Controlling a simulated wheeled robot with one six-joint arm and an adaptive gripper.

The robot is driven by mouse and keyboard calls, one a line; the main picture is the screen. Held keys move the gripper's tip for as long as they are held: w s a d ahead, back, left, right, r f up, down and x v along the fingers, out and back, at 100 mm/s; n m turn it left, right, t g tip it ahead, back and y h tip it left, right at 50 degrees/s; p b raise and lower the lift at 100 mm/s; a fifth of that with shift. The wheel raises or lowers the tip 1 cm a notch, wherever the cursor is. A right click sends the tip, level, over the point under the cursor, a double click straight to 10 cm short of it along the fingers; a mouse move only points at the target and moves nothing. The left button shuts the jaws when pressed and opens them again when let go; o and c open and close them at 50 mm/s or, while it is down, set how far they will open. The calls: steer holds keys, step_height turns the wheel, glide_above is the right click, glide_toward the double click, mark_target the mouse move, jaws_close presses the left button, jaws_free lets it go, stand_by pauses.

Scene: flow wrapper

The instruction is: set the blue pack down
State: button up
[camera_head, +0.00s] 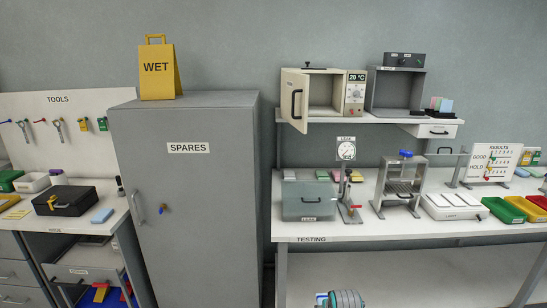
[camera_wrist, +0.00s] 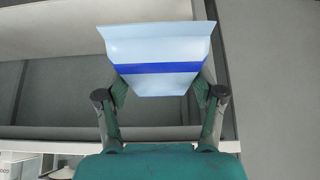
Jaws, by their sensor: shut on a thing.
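In the wrist view, my gripper (camera_wrist: 160,88) is shut on a pale blue pack (camera_wrist: 150,48) with a dark blue band across it. The pack sits between the two green finger pads, its wide end away from the gripper body. In the wrist view the pack touches nothing but the fingers that I can make out. Behind it is a grey, open-fronted recess (camera_wrist: 70,90) with a pale edge below. I cannot make out my gripper or the held pack in the head view.
A tall grey SPARES cabinet (camera_head: 190,215) stands between the tools bench (camera_head: 150,190) and the TESTING bench (camera_head: 400,228). Another light blue block (camera_head: 102,215) lies on the tools bench. The shelf above holds an open-doored oven (camera_head: 296,98) and a grey open box (camera_head: 398,110).

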steer(key=s+f, duration=0.4)
steer(key=s, duration=0.7)
steer(key=s+f, duration=0.4)
steer(key=s, duration=0.8)
steer(key=shift+s+f, duration=0.15)
steer(key=shift+f, duration=0.05)
steer(key=shift+f, duration=0.1)
